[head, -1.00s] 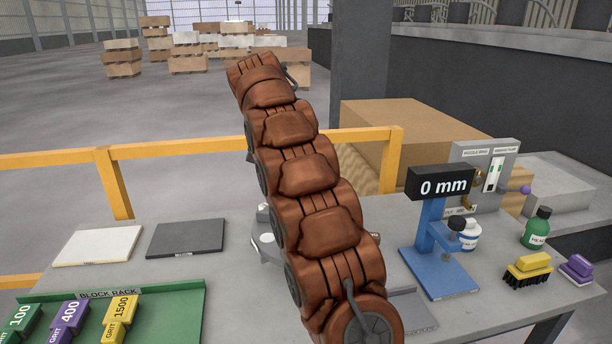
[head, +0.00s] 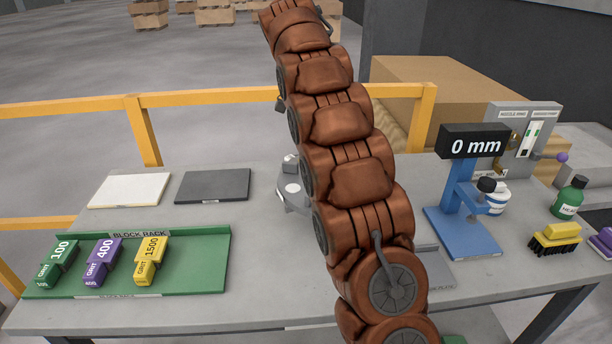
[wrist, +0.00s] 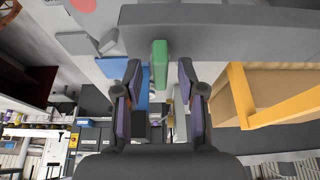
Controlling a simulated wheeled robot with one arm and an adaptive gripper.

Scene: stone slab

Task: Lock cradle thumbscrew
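A grey round fixture (head: 287,190) with a light disc on top shows on the table in the head view, partly hidden behind my brown arm. It may be the cradle. I cannot make out a thumbscrew on it in either view. My gripper (wrist: 159,68) shows in the wrist view with its two dark and purple fingers well apart. A narrow green piece (wrist: 159,62) appears between the fingertips, with a gap on each side; its depth is unclear. The gripper does not show in the head view.
The block rack (head: 212,284) holds green, purple and yellow grit blocks at left. White and dark plates (head: 212,186) lie behind it. The blue gauge stand (head: 468,235) reads 0 mm at right, near bottles and brushes. A yellow rail (head: 70,107) runs behind the table.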

